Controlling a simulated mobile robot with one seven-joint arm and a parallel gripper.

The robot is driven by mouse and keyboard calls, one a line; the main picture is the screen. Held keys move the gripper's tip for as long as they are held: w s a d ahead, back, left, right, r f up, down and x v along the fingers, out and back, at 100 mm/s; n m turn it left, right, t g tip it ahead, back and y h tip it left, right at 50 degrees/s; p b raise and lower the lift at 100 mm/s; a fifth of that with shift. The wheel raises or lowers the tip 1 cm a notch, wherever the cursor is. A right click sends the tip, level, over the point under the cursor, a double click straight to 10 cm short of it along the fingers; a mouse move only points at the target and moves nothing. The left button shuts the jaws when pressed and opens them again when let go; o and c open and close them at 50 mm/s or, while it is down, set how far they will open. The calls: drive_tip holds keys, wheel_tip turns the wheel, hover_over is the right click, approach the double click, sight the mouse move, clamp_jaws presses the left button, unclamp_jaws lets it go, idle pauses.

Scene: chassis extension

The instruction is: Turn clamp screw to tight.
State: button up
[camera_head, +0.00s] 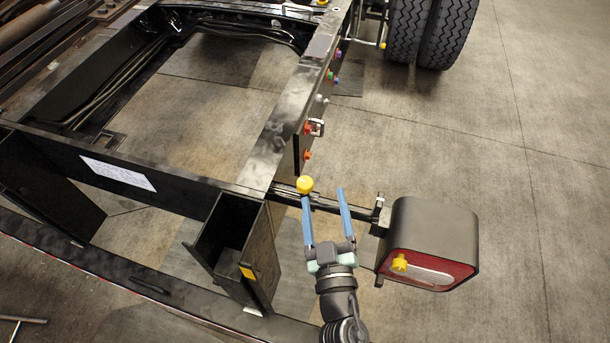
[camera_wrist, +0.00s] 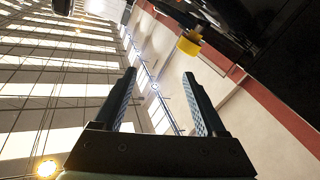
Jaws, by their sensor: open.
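My gripper (camera_head: 323,194) is open, with two blue fingers pointing up toward the chassis beam and nothing seen between them. A round yellow knob (camera_head: 305,185) shows at the tip of the left finger; I cannot tell whether they touch. In the wrist view my gripper (camera_wrist: 159,73) is also open and empty, and a yellow knob (camera_wrist: 188,46) sits beyond the right fingertip, outside the gap. A small clamp-like bracket with a red knob (camera_head: 308,128) is on the beam's side. Which knob is the clamp screw is not clear.
The black chassis frame (camera_head: 285,130) runs up the left. Several coloured knobs line its side. The floor at right is clear.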

sight(306, 191)
drive_tip(key=s+a+f+m+y, duration=0.1)
drive_tip(key=s+f+m+y, duration=0.15)
drive_tip(key=s+f, duration=0.2)
drive_tip(key=shift+m+g+h, duration=0.25)
drive_tip(key=shift+g+h, duration=0.1)
drive_tip(key=shift+g, duration=0.05)
drive_tip(key=w, duration=0.4)
drive_tip(key=w+a, duration=0.1)
drive_tip(key=w, duration=0.3)
drive_tip(key=w+a, duration=0.1)
drive_tip(key=w, duration=0.3)
drive_tip(key=shift+a+r, duration=0.25)
drive_tip(key=shift+r, duration=0.15)
clamp_jaws()
